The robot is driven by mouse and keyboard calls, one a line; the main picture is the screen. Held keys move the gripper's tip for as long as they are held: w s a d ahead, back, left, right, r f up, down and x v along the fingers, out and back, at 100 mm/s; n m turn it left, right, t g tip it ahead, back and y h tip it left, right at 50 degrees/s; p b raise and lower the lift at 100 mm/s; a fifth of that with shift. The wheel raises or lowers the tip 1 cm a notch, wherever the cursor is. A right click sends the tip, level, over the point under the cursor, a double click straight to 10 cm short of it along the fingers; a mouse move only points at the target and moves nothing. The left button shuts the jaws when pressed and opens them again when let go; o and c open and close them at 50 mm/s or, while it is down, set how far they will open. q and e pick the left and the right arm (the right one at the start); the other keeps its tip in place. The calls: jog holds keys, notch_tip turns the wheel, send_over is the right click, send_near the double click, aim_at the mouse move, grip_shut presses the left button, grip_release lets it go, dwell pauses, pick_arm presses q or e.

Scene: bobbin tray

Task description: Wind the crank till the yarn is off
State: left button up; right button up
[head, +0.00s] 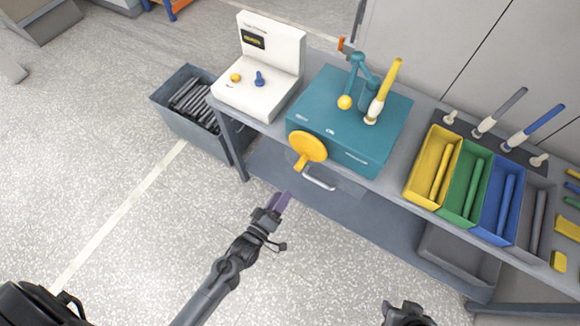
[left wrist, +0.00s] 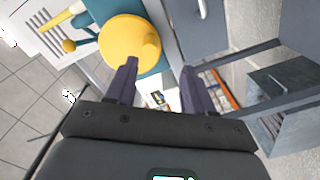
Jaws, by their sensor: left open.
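A teal winding machine (head: 340,118) stands on the bench. Its yellow crank (head: 307,146) is a round disc with a short handle on the front face; the disc also shows large in the left wrist view (left wrist: 130,43). A spindle wound with yellow yarn (head: 384,89) stands tilted on top, beside a teal arm (head: 362,78) with a yellow ball. My left gripper (head: 279,201) is open and empty, in front of the bench, below and apart from the crank. Its two fingers (left wrist: 157,88) show in the left wrist view, with the crank beyond the left one.
A white console (head: 262,62) with a yellow and a blue knob stands left of the machine. A grey bin (head: 178,128) of dark rods is on the floor. Yellow (head: 422,165), green (head: 461,205) and blue trays stand at right. A drawer handle (head: 318,180) sticks out below the crank.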

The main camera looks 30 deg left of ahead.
aim_at(299, 165)
pick_arm(q)
jog(key=w, duration=0.4)
jog(key=w+r, duration=0.1)
jog(key=w, duration=0.3)
jog(key=w+r+b, duration=0.1)
jog(key=w, duration=0.3)
jog(key=shift+w+d, duration=0.2)
jog(key=shift+d, duration=0.15)
pick_arm(e)
jog(key=shift+w+a+f, duration=0.15)
jog(key=shift+w+a, duration=0.1)
jog(key=shift+w, duration=0.1)
pick_arm(q)
grip_shut()
pick_arm(e)
jog(key=shift+a, duration=0.1)
pick_arm(q)
jog(key=shift+a, duration=0.1)
